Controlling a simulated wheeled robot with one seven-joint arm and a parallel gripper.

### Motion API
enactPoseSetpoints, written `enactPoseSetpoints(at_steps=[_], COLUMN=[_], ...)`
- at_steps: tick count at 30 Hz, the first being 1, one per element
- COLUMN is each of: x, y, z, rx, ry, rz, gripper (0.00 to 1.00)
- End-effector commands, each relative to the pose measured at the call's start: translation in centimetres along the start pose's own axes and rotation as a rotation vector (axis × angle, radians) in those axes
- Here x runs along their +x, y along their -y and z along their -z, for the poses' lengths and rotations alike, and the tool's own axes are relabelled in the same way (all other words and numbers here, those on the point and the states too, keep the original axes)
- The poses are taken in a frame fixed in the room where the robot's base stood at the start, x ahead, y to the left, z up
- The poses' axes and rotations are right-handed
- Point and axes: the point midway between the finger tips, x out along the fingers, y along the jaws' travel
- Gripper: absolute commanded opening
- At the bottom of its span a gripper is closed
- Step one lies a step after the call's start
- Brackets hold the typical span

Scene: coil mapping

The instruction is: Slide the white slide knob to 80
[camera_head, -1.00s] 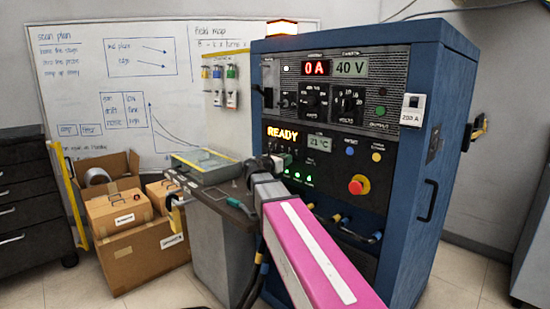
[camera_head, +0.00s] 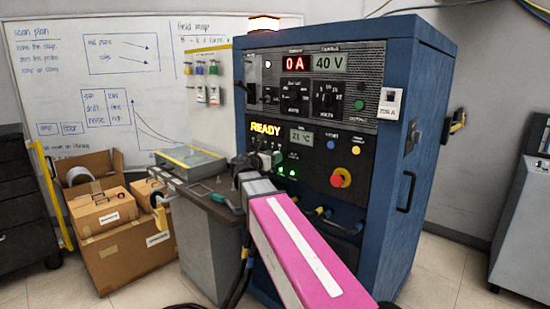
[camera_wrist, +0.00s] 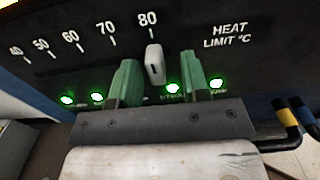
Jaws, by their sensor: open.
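The white slide knob (camera_wrist: 154,63) shows in the wrist view, upright on the black panel. It stands at the right end of the scale, under the 80 mark (camera_wrist: 148,18) and almost in line with it. My gripper (camera_wrist: 158,66) is open, its two green fingers on either side of the knob. A gap shows on each side, so the fingers are not visibly clamped on it. In the head view my gripper (camera_head: 267,160) is at the front of the blue cabinet (camera_head: 410,150), low left, and the knob is hidden.
The panel reads "HEAT LIMIT °C" (camera_wrist: 228,35) beside the scale. Several green lights (camera_wrist: 172,88) glow below the slider. A red emergency button (camera_head: 341,177) juts out to the right of my gripper. A grey side table (camera_head: 205,200) stands at left, with cardboard boxes (camera_head: 105,215) beyond.

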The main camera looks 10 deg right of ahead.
Motion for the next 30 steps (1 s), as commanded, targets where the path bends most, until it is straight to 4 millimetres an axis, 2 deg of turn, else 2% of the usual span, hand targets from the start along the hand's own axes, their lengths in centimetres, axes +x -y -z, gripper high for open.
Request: enactPoseSetpoints(at_steps=[9,15,21,30], x=[-5.8,-8.5,-9.7,-9.8], y=[0.2,0.2,0.2,0.2], z=[0.0,0.0,0.0,0.0], rx=[0.000,0.000,0.000,0.000], ry=[0.000,0.000,0.000,0.000], rz=[-0.001,0.001,0.003,0.003], gripper=[0.43,0.43,0.43,0.43])
